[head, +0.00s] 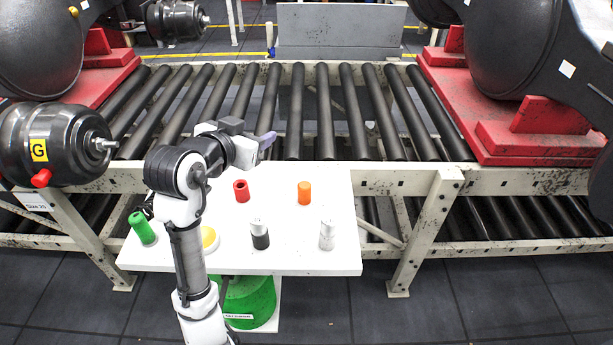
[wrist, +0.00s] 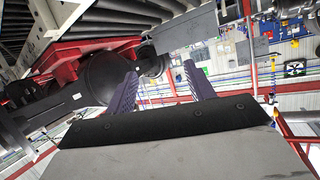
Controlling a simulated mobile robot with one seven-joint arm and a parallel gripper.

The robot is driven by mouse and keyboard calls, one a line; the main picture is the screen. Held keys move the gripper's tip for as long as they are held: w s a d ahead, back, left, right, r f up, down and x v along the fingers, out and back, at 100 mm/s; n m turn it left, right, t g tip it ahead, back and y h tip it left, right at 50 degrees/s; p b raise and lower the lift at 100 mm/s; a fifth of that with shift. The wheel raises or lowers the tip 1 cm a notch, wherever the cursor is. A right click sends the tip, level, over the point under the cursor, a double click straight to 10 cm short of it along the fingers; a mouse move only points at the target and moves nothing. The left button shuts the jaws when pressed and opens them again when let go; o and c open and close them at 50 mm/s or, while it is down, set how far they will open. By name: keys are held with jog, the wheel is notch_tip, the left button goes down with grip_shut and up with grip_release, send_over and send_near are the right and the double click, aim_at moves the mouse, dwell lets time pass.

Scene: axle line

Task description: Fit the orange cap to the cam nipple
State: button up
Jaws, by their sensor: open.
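The orange cap (head: 304,193) stands on the white table (head: 339,264), at its right rear part. My gripper (head: 266,141) is above the table's rear edge, to the left of the orange cap and higher than it. In the wrist view the two purple fingers of my gripper (wrist: 162,90) are spread apart with nothing between them. A black drum-shaped chamber (head: 60,143) with a yellow G label is at the left, with a red cap low on its front. I cannot tell which part is the cam nipple.
A red cap (head: 241,191), a green bottle (head: 142,227), a black-and-white bottle (head: 260,234), a white bottle (head: 327,235) and a yellow-and-white round thing (head: 209,239) are on the table. A roller conveyor (head: 290,115) runs behind. A green bin (head: 249,302) is beneath.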

aim_at(303, 185)
jog(key=d+f+m+g, duration=0.1)
jog(key=d+f+g, duration=0.1)
jog(key=f, duration=0.2)
jog(key=d+f+m+g+p, duration=0.1)
jog(key=d+f+g, duration=0.1)
jog(key=d+f, duration=0.1)
jog(key=d+f+m+g+h+p, duration=0.1)
jog(key=d+f+g, duration=0.1)
jog(key=f, duration=0.3)
jog(key=shift+s+d+f+g, duration=0.3)
jog(key=shift+d+f, duration=0.1)
jog(key=shift+d, duration=0.15)
jog(key=shift+p+x, duration=0.9)
jog(key=shift+x, duration=2.25)
jog(key=shift+s+f, duration=0.1)
jog(key=c, duration=1)
jog(key=shift+c, duration=0.2)
